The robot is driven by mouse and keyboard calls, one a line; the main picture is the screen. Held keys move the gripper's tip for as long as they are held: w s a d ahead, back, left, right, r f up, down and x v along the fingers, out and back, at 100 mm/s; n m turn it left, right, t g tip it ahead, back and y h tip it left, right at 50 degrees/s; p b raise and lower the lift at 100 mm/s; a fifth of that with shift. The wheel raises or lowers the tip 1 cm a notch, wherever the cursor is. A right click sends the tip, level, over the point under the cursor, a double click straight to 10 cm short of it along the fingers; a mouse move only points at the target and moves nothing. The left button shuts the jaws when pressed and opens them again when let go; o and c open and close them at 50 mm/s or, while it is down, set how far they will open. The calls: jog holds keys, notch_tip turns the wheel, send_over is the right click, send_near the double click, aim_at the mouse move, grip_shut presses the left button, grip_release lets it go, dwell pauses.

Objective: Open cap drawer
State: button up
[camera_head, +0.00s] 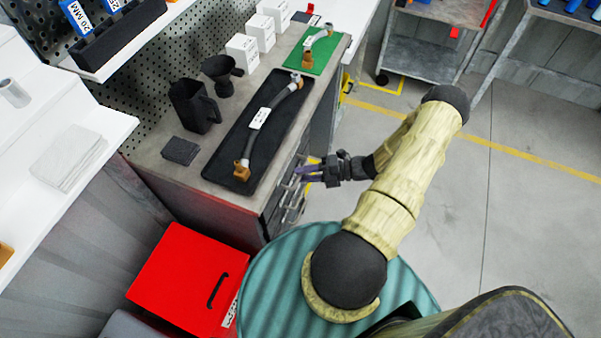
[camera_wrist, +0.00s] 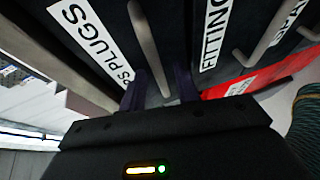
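The drawer front with a white label ending in "PLUGS" (camera_wrist: 92,45) fills the left of the wrist view; the rest of its label is hard to read. Its long grey bar handle (camera_wrist: 149,48) runs down between my two fingers. My gripper (camera_wrist: 160,92) is open, with a finger on each side of the handle; I cannot tell whether either touches it. In the head view my gripper (camera_head: 308,172) points left at the stack of drawer handles (camera_head: 292,196) on the bench's right side. The drawers look shut.
A drawer labelled "FITTING" (camera_wrist: 215,40) is beside it, with its own handle (camera_wrist: 268,32). A red box (camera_head: 188,280) stands by the bench. On the bench top (camera_head: 213,163) are a black tray holding a hose (camera_head: 264,128), and dark containers. Open floor lies right.

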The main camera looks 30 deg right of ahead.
jog(key=shift+x, duration=0.8)
grip_shut()
jog(key=shift+s+d, duration=0.1)
